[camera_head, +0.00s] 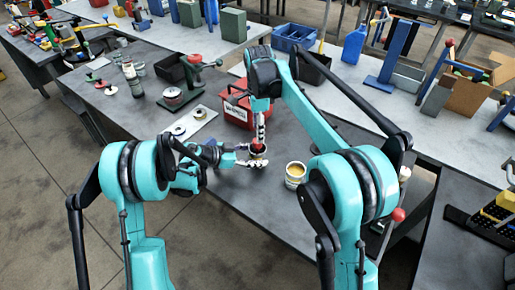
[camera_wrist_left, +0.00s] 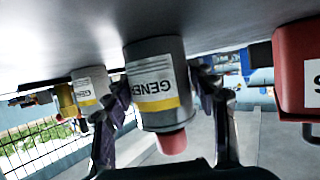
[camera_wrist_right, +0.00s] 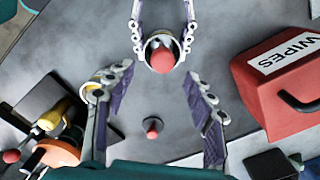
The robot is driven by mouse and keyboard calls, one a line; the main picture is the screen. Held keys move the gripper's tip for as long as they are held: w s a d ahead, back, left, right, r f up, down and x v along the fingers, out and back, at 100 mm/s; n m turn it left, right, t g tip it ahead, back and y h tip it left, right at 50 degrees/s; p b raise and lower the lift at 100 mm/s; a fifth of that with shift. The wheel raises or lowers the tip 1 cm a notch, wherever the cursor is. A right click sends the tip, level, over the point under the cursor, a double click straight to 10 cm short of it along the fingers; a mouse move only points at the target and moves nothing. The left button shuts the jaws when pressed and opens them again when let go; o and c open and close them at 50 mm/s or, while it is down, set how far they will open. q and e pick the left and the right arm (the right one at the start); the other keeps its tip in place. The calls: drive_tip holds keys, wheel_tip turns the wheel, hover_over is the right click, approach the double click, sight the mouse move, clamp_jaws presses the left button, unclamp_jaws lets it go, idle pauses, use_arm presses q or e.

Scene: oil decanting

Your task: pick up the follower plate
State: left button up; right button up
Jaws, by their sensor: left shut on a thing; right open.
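My left gripper (camera_head: 248,158) is shut on a grey can (camera_wrist_left: 155,80) with a white and yellow label. The can stands on the table, and a red knob (camera_wrist_right: 162,58) sticks up from its top. My right gripper (camera_wrist_right: 158,95) is open and empty above the table beside the can; it also shows in the head view (camera_head: 261,130). In the right wrist view a small dark round piece with a red knob (camera_wrist_right: 152,126) lies between my open right fingers, apart from them. I cannot tell which red-knobbed piece is the follower plate.
A second can (camera_head: 295,176) with yellowish content stands right of the held can. A red wipes box (camera_head: 238,112) stands behind them. Bare table shows between the wipes box and the second can.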

sight(257, 150)
drive_tip(key=shift+w+a+f, duration=0.1)
drive_tip(key=shift+f, duration=1.45)
drive_tip(key=shift+w+a+f, duration=0.1)
drive_tip(key=shift+f, duration=1.45)
clamp_jaws()
